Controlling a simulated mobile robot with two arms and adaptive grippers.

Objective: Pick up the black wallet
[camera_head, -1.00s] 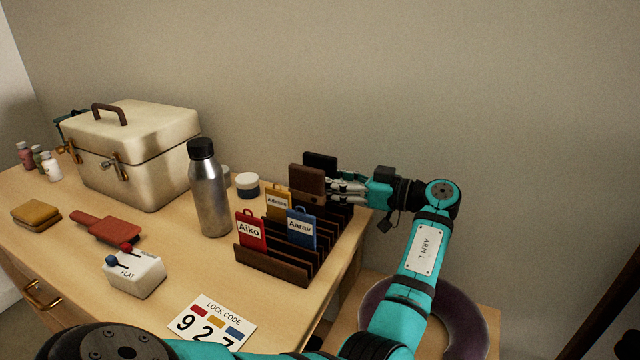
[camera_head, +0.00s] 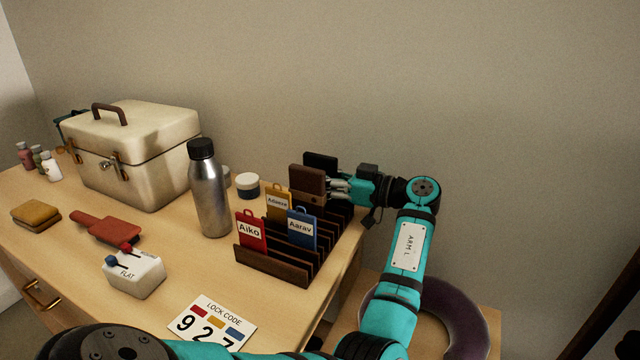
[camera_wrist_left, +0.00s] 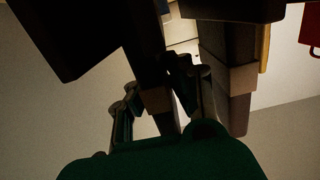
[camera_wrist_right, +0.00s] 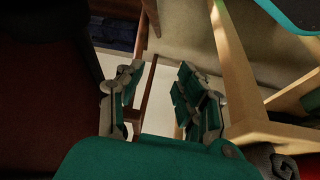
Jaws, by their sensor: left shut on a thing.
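The black wallet (camera_head: 320,161) stands upright at the back of the dark wooden rack (camera_head: 272,267), mostly hidden behind the brown wallet (camera_head: 307,180). My left gripper (camera_head: 340,188) reaches in from the right, level with the wallets. Its fingertips are partly hidden by the brown wallet. In the left wrist view, the left gripper (camera_wrist_left: 165,95) is shut on a dark slab, which seems to be the black wallet; the view is too dark to be sure. My right gripper (camera_wrist_right: 155,95) is open and empty, away from the rack.
Red, yellow and blue name tags (camera_head: 252,232) stand in the rack's front slots. A metal bottle (camera_head: 210,195) and a small jar (camera_head: 247,186) stand to its left. A cream case (camera_head: 135,160) is at the back left. The wall is close behind the rack.

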